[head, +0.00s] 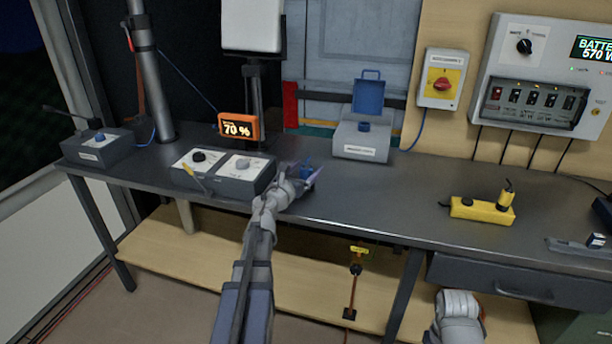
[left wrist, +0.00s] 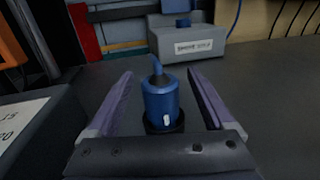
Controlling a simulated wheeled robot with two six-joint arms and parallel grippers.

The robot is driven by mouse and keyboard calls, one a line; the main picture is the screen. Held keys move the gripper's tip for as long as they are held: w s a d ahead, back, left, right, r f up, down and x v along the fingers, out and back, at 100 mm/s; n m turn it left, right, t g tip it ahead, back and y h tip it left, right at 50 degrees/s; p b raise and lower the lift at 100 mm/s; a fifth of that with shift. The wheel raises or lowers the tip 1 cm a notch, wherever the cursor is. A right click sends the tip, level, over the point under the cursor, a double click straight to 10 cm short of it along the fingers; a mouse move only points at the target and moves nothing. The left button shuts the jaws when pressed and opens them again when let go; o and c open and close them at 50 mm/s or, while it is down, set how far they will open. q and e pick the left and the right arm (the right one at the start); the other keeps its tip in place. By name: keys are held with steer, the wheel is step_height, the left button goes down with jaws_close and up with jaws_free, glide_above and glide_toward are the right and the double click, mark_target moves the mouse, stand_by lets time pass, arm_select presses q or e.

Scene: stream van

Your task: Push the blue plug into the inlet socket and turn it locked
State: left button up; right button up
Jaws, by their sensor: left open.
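The blue plug (left wrist: 161,100) is between the two fingers of my left gripper (left wrist: 160,95) in the left wrist view, with a gap on each side. It has a white mark, a dark ring at its lower end and a blue stub on top. In the head view the plug (head: 306,171) is partly hidden by my left gripper (head: 303,181), which is open over the bench. The grey inlet box (head: 352,141) stands behind and to the right, its blue lid (head: 369,94) raised above a blue socket (head: 364,127). My right gripper does not show, only part of that arm.
A grey control box (head: 222,180) with knobs and a yellow-handled tool stands just left of my left gripper. An orange 70 % display (head: 238,127) is behind it. The bench (head: 400,192) between is mostly clear.

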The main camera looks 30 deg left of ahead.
arm_select(q)
jaws_close()
stand_by(0.7)
